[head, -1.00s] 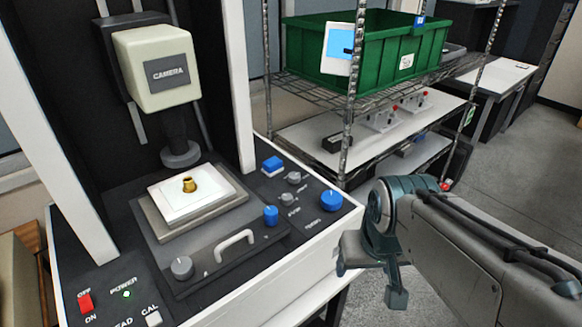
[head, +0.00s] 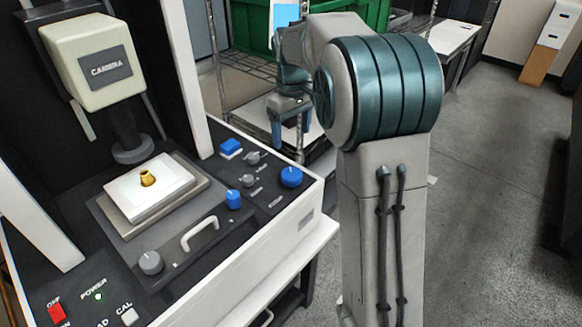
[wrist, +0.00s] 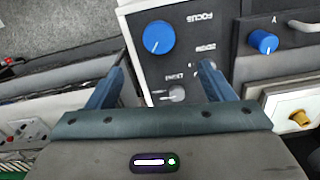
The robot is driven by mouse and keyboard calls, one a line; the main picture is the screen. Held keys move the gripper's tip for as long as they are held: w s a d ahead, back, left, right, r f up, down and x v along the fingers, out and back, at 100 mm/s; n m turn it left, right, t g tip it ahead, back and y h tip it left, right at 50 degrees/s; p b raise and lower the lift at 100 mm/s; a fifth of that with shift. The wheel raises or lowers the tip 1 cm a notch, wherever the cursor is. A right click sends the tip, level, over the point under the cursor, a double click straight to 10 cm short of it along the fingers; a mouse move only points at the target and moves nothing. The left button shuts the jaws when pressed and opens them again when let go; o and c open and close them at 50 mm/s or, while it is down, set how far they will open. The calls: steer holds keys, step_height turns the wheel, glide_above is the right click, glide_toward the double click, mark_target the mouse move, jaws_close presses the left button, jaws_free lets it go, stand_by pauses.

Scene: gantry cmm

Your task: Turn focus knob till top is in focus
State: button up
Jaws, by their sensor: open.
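The focus knob is the large round blue knob (head: 291,177) near the right corner of the machine's black panel. In the wrist view this blue knob (wrist: 158,37) has a white mark and an upside-down FOCUS label. My gripper (head: 288,138) is open and empty, above and behind the knob in the head view. In the wrist view my gripper's fingers (wrist: 163,66) point toward the panel, with the knob beyond and between them, not touched. A small brass part (head: 147,178) stands on a white plate (head: 120,197) under the camera head (head: 95,62).
Another blue knob (head: 233,199) and a white handle (head: 200,233) are on the stage front. A wire shelf with a green bin (head: 255,28) stands behind my arm.

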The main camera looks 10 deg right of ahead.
mark_target(292, 173)
steer(key=f, duration=0.9)
steer(key=f+p, duration=0.1)
steer(key=f, duration=0.4)
steer(key=shift+w, duration=0.25)
steer(key=shift+r, duration=0.1)
steer(key=c, duration=1)
steer(key=shift+o, duration=0.2)
